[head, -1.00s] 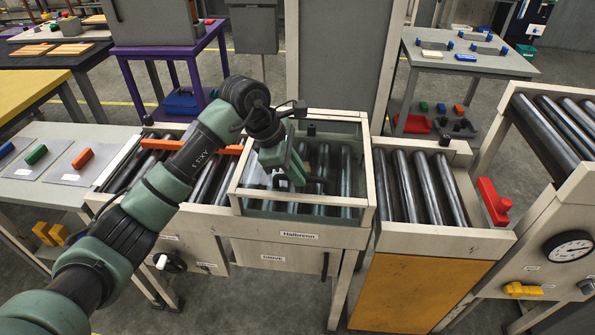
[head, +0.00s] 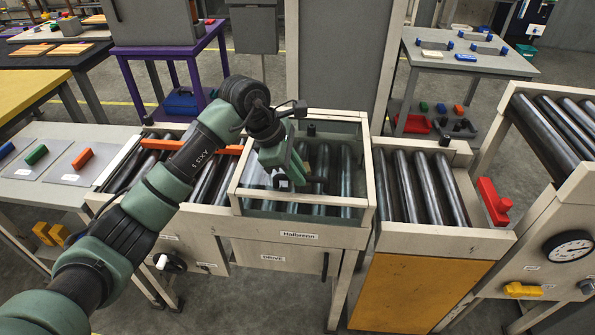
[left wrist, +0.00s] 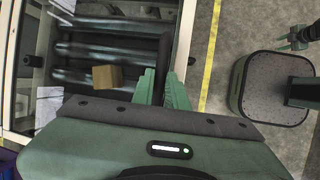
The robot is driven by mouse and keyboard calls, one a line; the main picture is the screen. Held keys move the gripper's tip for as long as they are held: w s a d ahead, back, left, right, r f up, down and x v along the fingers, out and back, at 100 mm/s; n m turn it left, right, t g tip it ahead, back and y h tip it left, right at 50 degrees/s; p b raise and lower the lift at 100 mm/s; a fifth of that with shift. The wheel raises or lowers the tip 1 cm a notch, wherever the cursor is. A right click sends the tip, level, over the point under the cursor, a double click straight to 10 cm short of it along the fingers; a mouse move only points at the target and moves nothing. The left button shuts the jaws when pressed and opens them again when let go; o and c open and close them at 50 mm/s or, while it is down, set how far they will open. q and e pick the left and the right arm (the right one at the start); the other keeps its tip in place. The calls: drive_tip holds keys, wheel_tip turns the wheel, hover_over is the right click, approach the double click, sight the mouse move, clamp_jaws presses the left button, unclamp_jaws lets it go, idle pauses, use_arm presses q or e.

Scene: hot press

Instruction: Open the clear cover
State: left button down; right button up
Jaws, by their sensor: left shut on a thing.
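The clear cover (head: 345,213) is a see-through box with a beige frame over the middle rollers, and it looks lowered. My left gripper (head: 285,184) is at the cover's front left part, pointing down. In the left wrist view, my left gripper (left wrist: 163,92) is shut on a black handle (left wrist: 165,58) at the cover's edge. A tan block (left wrist: 107,77) lies on the rollers under the cover. My right gripper (left wrist: 290,38) shows small at the right of the wrist view; its opening is unclear.
Open roller tracks lie left and right (head: 425,188) of the cover. A tall grey panel (head: 335,55) stands behind it. A red block-like part (head: 494,202) is at the right, and a gauge (head: 568,246) further right. Floor shows in front.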

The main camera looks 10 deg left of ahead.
use_arm(q)
drive_tip(key=w+r+p, duration=0.4)
drive_tip(key=r, duration=0.5)
drive_tip(key=w+r+p, duration=0.4)
drive_tip(key=w+r, duration=0.1)
drive_tip(key=r, duration=0.5)
drive_tip(key=shift+a+p, duration=0.15)
drive_tip(key=shift+p, duration=0.25)
drive_tip(key=shift+f, duration=0.1)
drive_tip(key=c, duration=1.4)
unclamp_jaws()
drive_tip(key=shift+w+f, duration=0.1)
drive_tip(key=shift+w, duration=0.35)
